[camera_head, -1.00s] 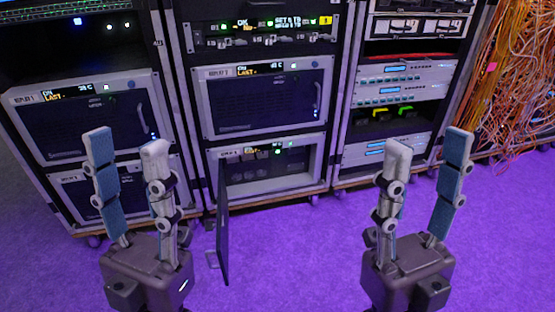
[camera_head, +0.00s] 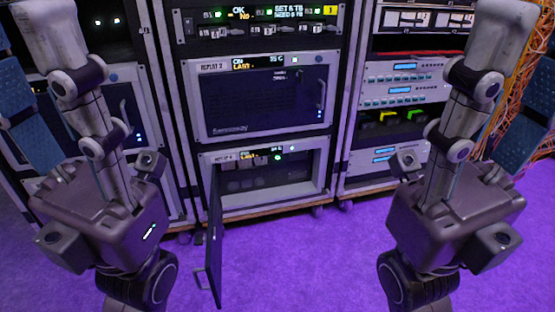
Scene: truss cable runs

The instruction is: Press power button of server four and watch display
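The lowest unit (camera_head: 265,200) in the middle rack has its front door (camera_head: 214,235) swung open, hanging toward me on the left. Its label is too small to read surely. Its small display (camera_head: 245,157) shows yellow text along the top edge. A white-lit square, likely a button (camera_head: 292,148), sits right of the display, with a green light below left of it. My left gripper (camera_head: 38,60) is at the left, fingers apart and empty, in front of the left rack. My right gripper (camera_head: 508,70) is at the right, fingers apart and empty. Neither touches the unit.
A closed replay unit (camera_head: 262,97) sits above the open one, under a panel (camera_head: 262,22) with a lit display. The right rack (camera_head: 400,95) holds several units. Orange cables (camera_head: 535,65) hang at far right. Purple floor (camera_head: 300,265) is clear between my arms.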

